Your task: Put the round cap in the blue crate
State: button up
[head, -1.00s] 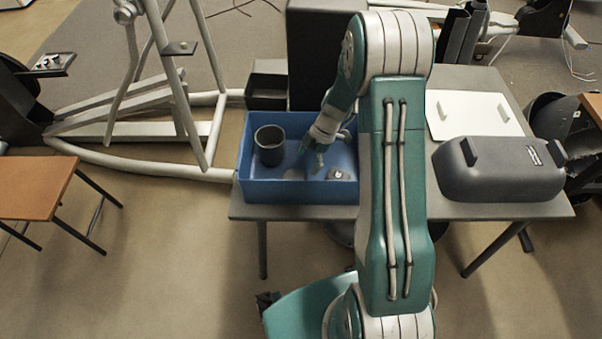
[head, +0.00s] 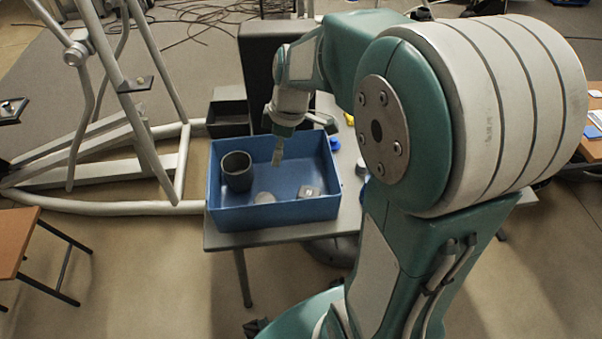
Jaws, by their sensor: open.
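The blue crate (head: 275,215) stands on the grey table. A pale round disc (head: 264,197), which looks like the round cap, lies flat on the crate's floor near the front wall. My gripper (head: 277,158) is open and points down above the back middle of the crate. It is apart from the disc, and nothing shows between its fingers. The fingers are small in this view.
A dark cup (head: 237,172) stands in the crate's left part, and a small grey block (head: 308,191) lies at its front right. Dark bins (head: 228,112) stand behind. My arm hides most of the table's right side.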

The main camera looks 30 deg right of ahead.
jog(key=s+a+r+m+t+h, duration=0.1)
jog(key=s+r+m+t, duration=0.1)
jog(key=s+r+m, duration=0.2)
jog(key=s+a+r+m+t+h, duration=0.1)
jog(key=s+r+m+t, duration=0.1)
jog(key=s+r+m, duration=0.3)
jog(key=s+m, duration=0.3)
jog(key=s, duration=0.3)
jog(key=shift+s+r+t, duration=0.25)
jog(key=shift+t, duration=0.15)
jog(key=shift+d, duration=0.1)
